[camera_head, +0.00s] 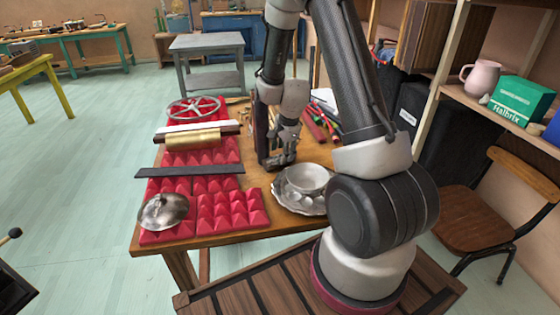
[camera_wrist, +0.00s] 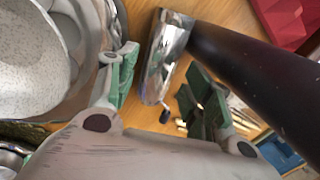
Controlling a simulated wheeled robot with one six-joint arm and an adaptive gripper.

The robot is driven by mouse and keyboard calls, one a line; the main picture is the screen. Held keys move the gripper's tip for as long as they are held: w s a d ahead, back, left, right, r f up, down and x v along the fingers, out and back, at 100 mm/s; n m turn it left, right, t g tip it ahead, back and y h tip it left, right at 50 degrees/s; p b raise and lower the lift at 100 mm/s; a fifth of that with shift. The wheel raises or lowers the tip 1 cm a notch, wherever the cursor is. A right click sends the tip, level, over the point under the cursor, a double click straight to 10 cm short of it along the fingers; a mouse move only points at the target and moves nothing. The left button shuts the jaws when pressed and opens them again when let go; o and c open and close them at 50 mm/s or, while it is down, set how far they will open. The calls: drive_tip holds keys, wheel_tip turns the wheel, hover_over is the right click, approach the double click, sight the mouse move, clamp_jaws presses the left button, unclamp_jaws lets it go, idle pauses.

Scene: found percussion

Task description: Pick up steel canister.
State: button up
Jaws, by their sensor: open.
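In the wrist view a shiny steel cylinder (camera_wrist: 163,62), which looks like the steel canister, shows between and beyond the green-padded fingers of my gripper (camera_wrist: 163,90). The fingers stand apart, and I see no contact with the canister. In the head view my gripper (camera_head: 280,158) is low over the wooden table, just behind the bowl. I cannot make out the canister there; the gripper and arm may hide it.
A pale bowl (camera_head: 308,178) on a silver platter (camera_head: 285,203) sits close beside my gripper. A dark bar (camera_head: 190,171) lies across red foam pads (camera_head: 230,212). A dark long thing (camera_wrist: 255,75) passes near the right finger. A metal dome (camera_head: 163,211) rests at front left.

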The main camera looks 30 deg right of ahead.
drive_tip(key=x, duration=0.4)
drive_tip(key=shift+d, duration=0.2)
drive_tip(key=c, duration=0.8)
wheel_tip(320, 180, up, 18)
